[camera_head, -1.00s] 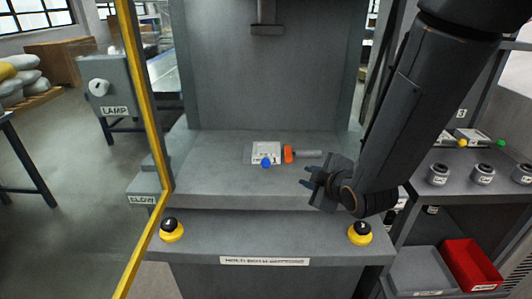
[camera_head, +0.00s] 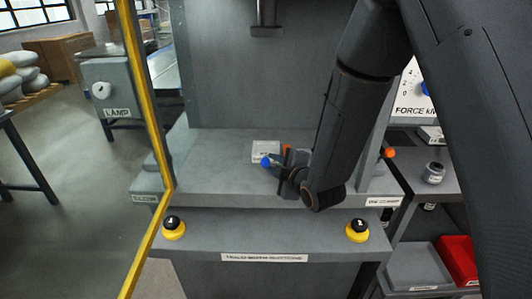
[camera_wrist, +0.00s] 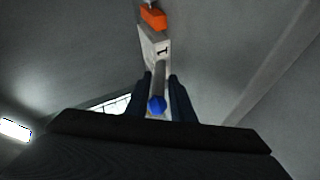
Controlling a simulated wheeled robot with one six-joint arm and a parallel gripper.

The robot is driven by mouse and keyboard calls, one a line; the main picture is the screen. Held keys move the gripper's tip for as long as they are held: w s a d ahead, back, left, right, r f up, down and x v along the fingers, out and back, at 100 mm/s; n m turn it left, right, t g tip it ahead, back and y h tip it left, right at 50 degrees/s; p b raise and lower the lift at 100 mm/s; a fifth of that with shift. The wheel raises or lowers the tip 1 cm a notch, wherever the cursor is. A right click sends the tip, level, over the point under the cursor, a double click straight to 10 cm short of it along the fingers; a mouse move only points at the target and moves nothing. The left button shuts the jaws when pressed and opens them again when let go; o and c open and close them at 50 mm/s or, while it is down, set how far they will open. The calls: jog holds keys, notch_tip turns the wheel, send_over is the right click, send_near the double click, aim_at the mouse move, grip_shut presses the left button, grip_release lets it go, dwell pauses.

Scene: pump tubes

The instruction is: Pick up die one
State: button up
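Die one (camera_head: 264,149) is a pale block on the grey press bed. It has a blue knob (camera_head: 266,161) at the front and an orange part (camera_head: 287,148) at its right. In the wrist view the block (camera_wrist: 152,42) shows a "1", and a grey stem ends in the blue knob (camera_wrist: 156,105). My gripper (camera_head: 271,176) is low over the bed, just in front of the block. In the wrist view its two dark fingers stand apart on either side of the stem and knob. Whether they touch it is unclear.
The press ram (camera_head: 266,30) hangs above the bed. A yellow post (camera_head: 146,100) stands at the left. Two yellow-based black buttons (camera_head: 173,228) (camera_head: 357,230) sit on the front ledge. A red bin (camera_head: 458,260) and a grey tray (camera_head: 420,265) are at the lower right.

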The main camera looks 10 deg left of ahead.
aim_at(266, 154)
jog(key=shift+p+x, duration=0.6)
jog(key=shift+x, duration=1.5)
jog(key=shift+s+a, duration=0.1)
jog(key=shift+a, duration=0.05)
grip_shut()
jog(key=shift+r, duration=0.1)
